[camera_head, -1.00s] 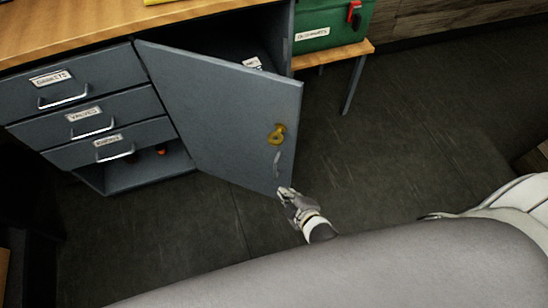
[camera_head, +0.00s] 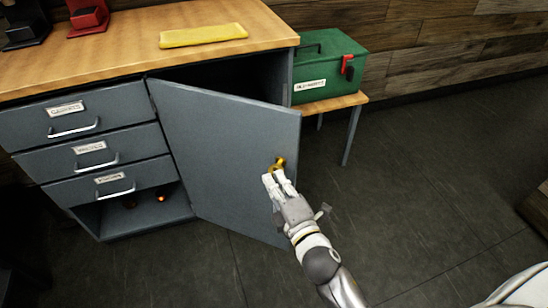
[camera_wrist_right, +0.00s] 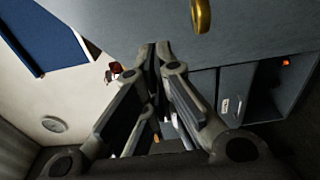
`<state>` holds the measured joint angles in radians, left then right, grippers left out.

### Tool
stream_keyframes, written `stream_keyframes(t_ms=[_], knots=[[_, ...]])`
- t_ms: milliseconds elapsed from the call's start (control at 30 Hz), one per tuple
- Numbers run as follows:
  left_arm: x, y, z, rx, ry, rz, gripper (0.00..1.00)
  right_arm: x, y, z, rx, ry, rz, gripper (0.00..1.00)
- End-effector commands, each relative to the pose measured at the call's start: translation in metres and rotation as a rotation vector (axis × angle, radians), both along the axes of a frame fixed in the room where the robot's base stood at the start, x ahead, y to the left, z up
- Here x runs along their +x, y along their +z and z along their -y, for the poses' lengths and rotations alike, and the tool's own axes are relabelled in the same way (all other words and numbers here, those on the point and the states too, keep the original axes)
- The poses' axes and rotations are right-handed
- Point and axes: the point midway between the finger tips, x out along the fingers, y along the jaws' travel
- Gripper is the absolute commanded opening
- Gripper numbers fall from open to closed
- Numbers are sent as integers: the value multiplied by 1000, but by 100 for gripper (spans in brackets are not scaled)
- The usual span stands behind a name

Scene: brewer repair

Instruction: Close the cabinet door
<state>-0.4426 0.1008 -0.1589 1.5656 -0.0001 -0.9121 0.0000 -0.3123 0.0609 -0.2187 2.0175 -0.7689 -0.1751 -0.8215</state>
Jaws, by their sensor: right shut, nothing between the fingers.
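The grey cabinet door (camera_head: 225,150) is hinged on its left side and stands ajar, with a dark opening above and behind it. My left gripper is not in view.
Drawers (camera_head: 92,147) with labels and handles are left of the door, above an open shelf (camera_head: 140,212). A wooden countertop (camera_head: 110,55) holds a yellow cloth (camera_head: 203,35). A green toolbox (camera_head: 325,65) stands on a low bench at right. The floor (camera_head: 430,180) at right is clear.

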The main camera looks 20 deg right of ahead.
Motion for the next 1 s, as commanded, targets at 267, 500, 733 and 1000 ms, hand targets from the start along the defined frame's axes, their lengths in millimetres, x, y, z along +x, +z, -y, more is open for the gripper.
stream_keyframes(t_ms=[267, 500, 733, 1000], knots=[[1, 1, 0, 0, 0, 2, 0, 50, 1, -5, 0, 1, 2, 0], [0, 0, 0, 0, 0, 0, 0, 74, 0, 16, -1, 0, 0, 0], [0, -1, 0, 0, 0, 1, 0, 79, -1, 20, 1, 0, -1, 0], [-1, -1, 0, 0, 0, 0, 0, 79, -1, 20, 1, 0, -1, 0]])
